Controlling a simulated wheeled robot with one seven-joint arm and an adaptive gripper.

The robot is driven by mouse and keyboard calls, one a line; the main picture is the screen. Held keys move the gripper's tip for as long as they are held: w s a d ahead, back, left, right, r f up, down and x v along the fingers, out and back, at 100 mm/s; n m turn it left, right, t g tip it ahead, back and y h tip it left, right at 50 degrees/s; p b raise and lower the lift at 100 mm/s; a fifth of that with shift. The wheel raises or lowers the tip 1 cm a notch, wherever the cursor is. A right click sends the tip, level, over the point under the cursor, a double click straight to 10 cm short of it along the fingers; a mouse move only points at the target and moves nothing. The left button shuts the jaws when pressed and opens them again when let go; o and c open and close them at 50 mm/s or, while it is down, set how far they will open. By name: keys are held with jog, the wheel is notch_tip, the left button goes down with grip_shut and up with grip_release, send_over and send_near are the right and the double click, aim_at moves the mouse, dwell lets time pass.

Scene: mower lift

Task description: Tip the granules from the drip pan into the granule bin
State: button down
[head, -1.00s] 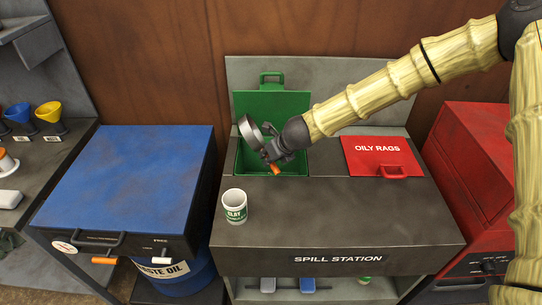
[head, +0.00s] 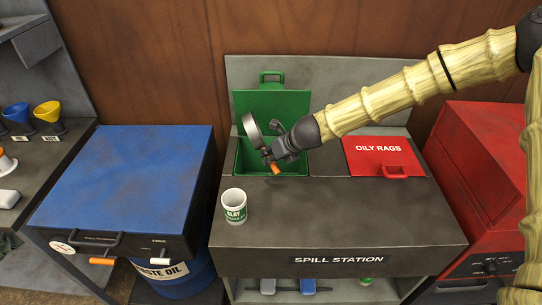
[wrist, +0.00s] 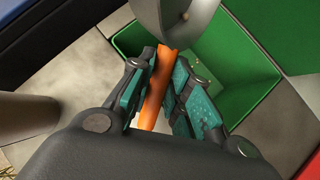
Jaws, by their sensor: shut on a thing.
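My gripper (head: 275,161) is shut on the orange handle (wrist: 157,88) of the grey drip pan (head: 252,129). The pan is tipped steeply, almost on edge, above the left part of the green granule bin (head: 241,160). The bin's green lid (head: 272,105) stands open behind it. In the wrist view part of the pan (wrist: 172,14) shows at the top, over the open bin (wrist: 252,72). A few small pale specks show near the pan and the bin there. The pan's inside is mostly hidden, so I cannot tell whether granules remain in it.
A white clay cup (head: 234,206) stands on the spill station top (head: 330,215), left and in front of the bin. The red oily rags lid (head: 383,157) is shut at the right. A blue waste oil cabinet (head: 130,180) stands left, a red cabinet (head: 490,150) right.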

jog(key=shift+w+d+m+y+b, duration=0.2)
jog(key=shift+d+m+y+b, duration=0.1)
jog(key=shift+d+y+b, duration=0.4)
dwell(0.5)
jog(key=shift+w+d+m+y+b, duration=0.1)
jog(key=shift+d+m+y+b, duration=0.15)
jog(key=shift+y, duration=0.35)
jog(key=shift+d+m+y+b, duration=0.15)
jog(key=shift+y+b, duration=0.15)
jog(key=shift+y, duration=0.3)
dwell(0.4)
jog(key=h+p, duration=0.1)
jog(key=a+n+h+p, duration=0.1)
jog(key=shift+s+a+r+h, duration=0.2)
jog(key=shift+s+a+h, duration=0.1)
jog(key=shift+h, duration=0.1)
jog(key=shift+a+f+h, duration=0.15)
jog(key=shift+f+h, duration=0.1)
jog(key=shift+h, duration=0.05)
jog(key=shift+a, duration=0.1)
jog(key=shift+r, duration=0.1)
